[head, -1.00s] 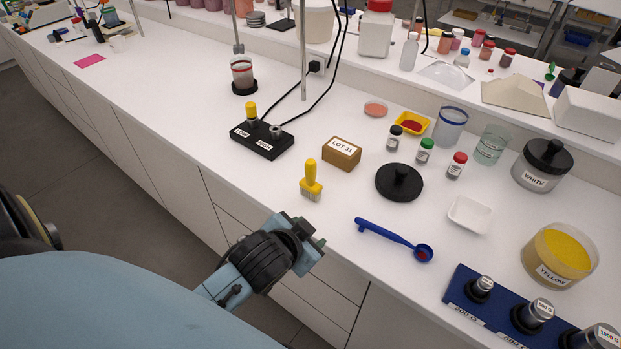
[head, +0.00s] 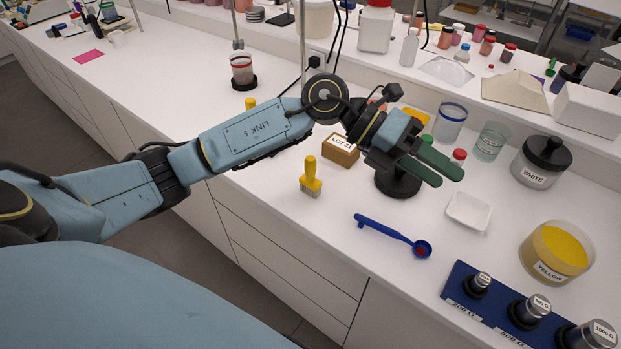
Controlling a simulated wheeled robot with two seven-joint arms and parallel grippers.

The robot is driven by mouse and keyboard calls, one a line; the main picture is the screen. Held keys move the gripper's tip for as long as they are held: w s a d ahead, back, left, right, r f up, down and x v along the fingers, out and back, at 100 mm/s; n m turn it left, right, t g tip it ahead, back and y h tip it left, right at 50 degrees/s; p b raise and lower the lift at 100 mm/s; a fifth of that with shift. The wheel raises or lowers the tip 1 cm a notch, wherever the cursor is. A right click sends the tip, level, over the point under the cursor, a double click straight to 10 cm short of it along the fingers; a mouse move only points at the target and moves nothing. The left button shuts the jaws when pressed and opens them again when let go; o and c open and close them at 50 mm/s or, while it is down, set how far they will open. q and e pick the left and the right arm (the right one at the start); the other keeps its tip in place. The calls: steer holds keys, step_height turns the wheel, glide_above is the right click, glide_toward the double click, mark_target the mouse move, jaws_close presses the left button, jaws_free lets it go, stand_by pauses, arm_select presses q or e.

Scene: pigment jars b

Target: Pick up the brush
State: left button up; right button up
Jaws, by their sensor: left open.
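The brush (head: 311,178) has a yellow handle and short grey bristles. It stands on the white bench with its handle up, near the front edge. My left gripper (head: 448,178) has two dark green fingers and is open and empty. It is above the bench to the right of the brush, clear of it, over the black round lid (head: 397,183). Its fingers point right and slightly toward the front. My right gripper is out of view.
A LOT 31 box (head: 340,150) stands just behind the brush. A blue spoon (head: 393,235) lies to its right, with a white dish (head: 469,211) and yellow jar (head: 556,253) beyond. My left arm hides the black switch box and covers some vials.

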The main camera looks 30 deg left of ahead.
arm_select(q)
steer(key=w+a+f+m+y, duration=0.1)
steer(key=w+a+f+y, duration=0.25)
steer(key=a+y, duration=0.4)
steer(key=r+n+g+y, duration=0.1)
steer(key=n+y, duration=0.1)
steer(key=y, duration=0.5)
glide_above(310, 157)
step_height(310, 157, down, 6)
steer(key=shift+a+f, duration=0.15)
steer(key=shift+f, duration=0.1)
steer(key=shift+d+f+p, duration=0.2)
steer(key=shift+f+p, duration=0.5)
steer(key=shift+f, duration=2.4)
jaws_close()
